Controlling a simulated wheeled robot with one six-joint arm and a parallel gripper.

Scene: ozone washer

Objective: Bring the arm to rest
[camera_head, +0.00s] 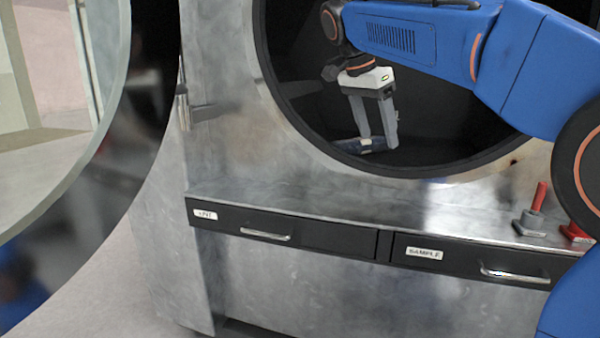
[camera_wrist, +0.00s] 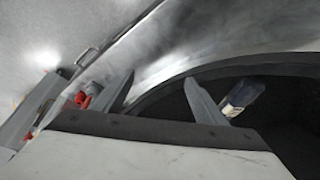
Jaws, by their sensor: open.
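My gripper (camera_head: 378,140) reaches into the round dark opening (camera_head: 425,120) of the metal washer, fingers pointing down. In the wrist view my gripper (camera_wrist: 158,95) has its two grey fingers spread, with nothing between them. A dark blue object with a whitish part (camera_head: 362,147) lies in the opening close to the fingertips. It also shows as a blue and white object (camera_wrist: 242,96) just beyond the right finger in the wrist view. I cannot tell whether a finger touches it. My blue arm enters from the right, above the shelf, and hides part of the opening.
The round door (camera_head: 105,165) stands open at the left. Below the opening is a metal ledge (camera_head: 330,205) above two dark drawers (camera_head: 290,231), one labelled SAMPLE (camera_head: 424,253). Red-handled fittings (camera_head: 535,208) stand on the ledge at the right. The ledge's middle is clear.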

